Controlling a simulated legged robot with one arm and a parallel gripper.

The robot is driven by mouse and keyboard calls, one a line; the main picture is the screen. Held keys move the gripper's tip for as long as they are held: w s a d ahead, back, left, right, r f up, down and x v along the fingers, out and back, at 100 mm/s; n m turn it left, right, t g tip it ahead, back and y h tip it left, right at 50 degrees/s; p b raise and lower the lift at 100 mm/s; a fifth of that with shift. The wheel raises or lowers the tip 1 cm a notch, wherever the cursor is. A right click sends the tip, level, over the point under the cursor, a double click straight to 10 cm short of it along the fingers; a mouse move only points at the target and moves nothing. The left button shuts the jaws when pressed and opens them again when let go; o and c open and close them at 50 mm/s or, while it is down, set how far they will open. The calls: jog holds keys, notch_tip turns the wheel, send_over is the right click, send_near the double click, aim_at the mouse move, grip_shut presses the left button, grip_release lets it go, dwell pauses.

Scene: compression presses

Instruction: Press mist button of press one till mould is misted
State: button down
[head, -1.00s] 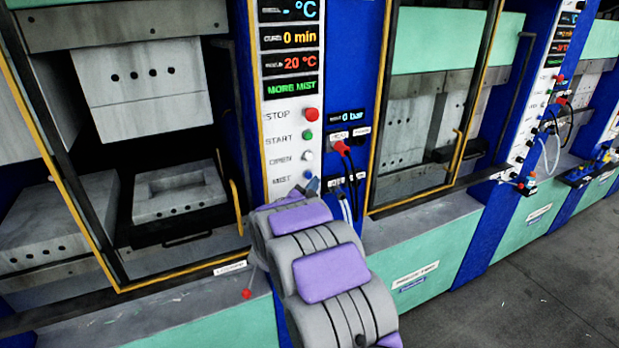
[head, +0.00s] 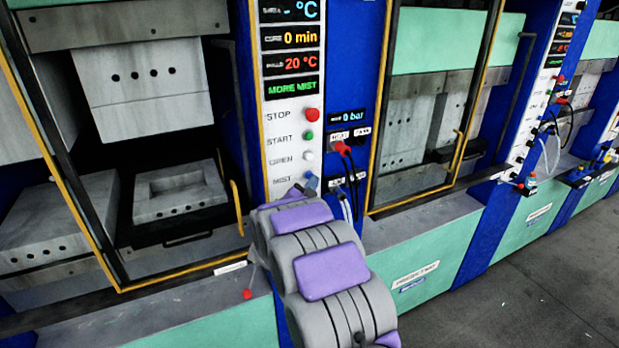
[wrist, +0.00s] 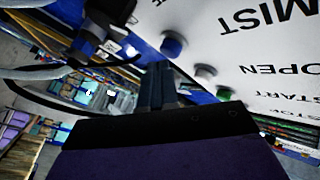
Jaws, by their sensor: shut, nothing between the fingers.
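The panel of press one (head: 281,150) stands in the middle of the head view, with a red, a green, a white and a blue button. The blue mist button (head: 312,181) is lowest, beside the MIST label; it also shows in the wrist view (wrist: 172,46). My gripper (wrist: 158,72) is shut and empty, its tips close to the mist button. I cannot tell whether they touch it. In the head view my arm largely hides the gripper. The display (head: 291,88) reads MORE MIST in green. The lower mould (head: 178,192), a grey block with a rectangular recess, sits in the open press.
The white open button (wrist: 205,72) is close beside my fingers in the wrist view. Hoses with a red plug (head: 343,148) hang right of the panel. A yellow handle (head: 237,207) stands left of it. More presses line the right side; grey floor (head: 540,270) is clear there.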

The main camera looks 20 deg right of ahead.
jog(key=shift+w, duration=0.5)
dwell(0.8)
jog(key=shift+s, duration=0.15)
jog(key=shift+s+b, duration=0.35)
jog(key=shift+s, duration=0.45)
jog(key=shift+s, duration=0.1)
jog(key=s+b, duration=0.2)
jog(key=s, duration=0.2)
jog(key=shift+s+d, duration=0.1)
jog(key=shift+s, duration=0.3)
dwell(0.6)
